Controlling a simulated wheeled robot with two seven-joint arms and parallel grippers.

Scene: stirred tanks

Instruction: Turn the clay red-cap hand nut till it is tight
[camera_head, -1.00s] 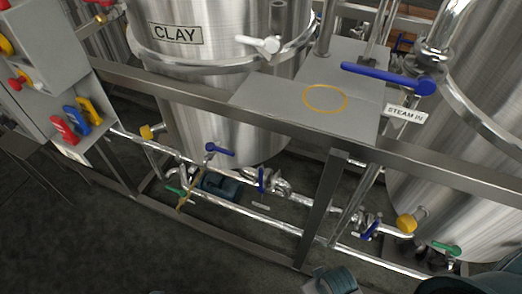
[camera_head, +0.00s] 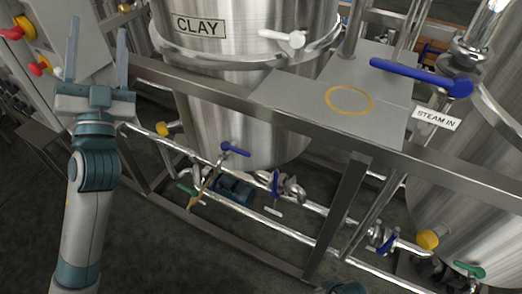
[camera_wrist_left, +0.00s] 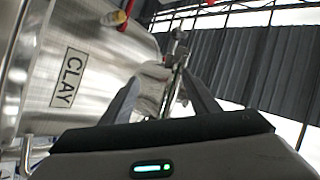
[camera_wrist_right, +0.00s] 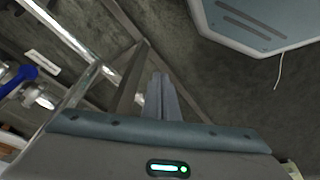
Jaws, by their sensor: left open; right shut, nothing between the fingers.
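The steel tank (camera_head: 235,75) with the CLAY label (camera_head: 198,26) stands at the upper middle of the head view. I cannot clearly make out a red-cap hand nut there. In the left wrist view a small red and yellow part (camera_wrist_left: 115,18) shows at the tank's edge; I cannot tell if it is the nut. A pale T-shaped handle (camera_head: 283,39) sticks out of the tank's front. My left gripper (camera_head: 97,26) is raised left of the tank, open and empty, apart from it. My right gripper (camera_wrist_right: 165,90) is shut and empty, low over the dark floor.
A grey control box (camera_head: 60,40) with red and yellow knobs stands behind my left gripper. A steel frame rail (camera_head: 230,97) runs before the tank. A blue lever (camera_head: 415,76) and the STEAM IN sign (camera_head: 436,118) are at the right. Pipes and valves run below.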

